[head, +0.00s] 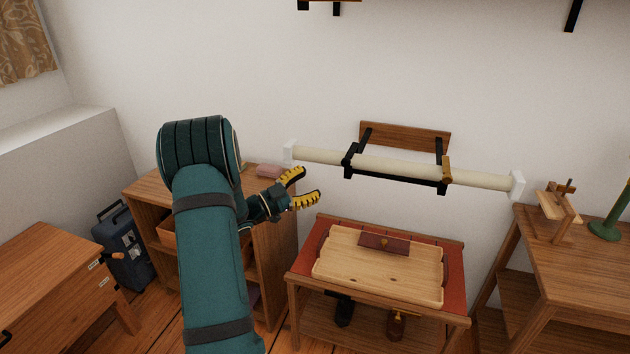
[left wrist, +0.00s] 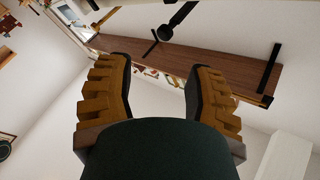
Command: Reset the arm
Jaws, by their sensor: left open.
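My left arm comes up from the bottom of the head view, teal with dark bands. My left gripper (head: 305,187) has yellow ridged fingers and points right. It is open, with nothing between its fingers. In the head view it appears in front of the wooden shelf unit and the white wall, just left of and below the left end of a pale rolled tube. In the left wrist view the two fingers (left wrist: 158,100) stand apart, with a wooden wall shelf (left wrist: 190,66) beyond them. My right gripper is not in view.
The pale tube (head: 400,168) rests in a black wall bracket. Below it, a wooden tray (head: 335,276) sits on a small red-topped table (head: 453,290). A wooden desk (head: 590,265) stands right, another cabinet (head: 50,275) left. A dark suitcase (head: 122,245) stands behind the left cabinet.

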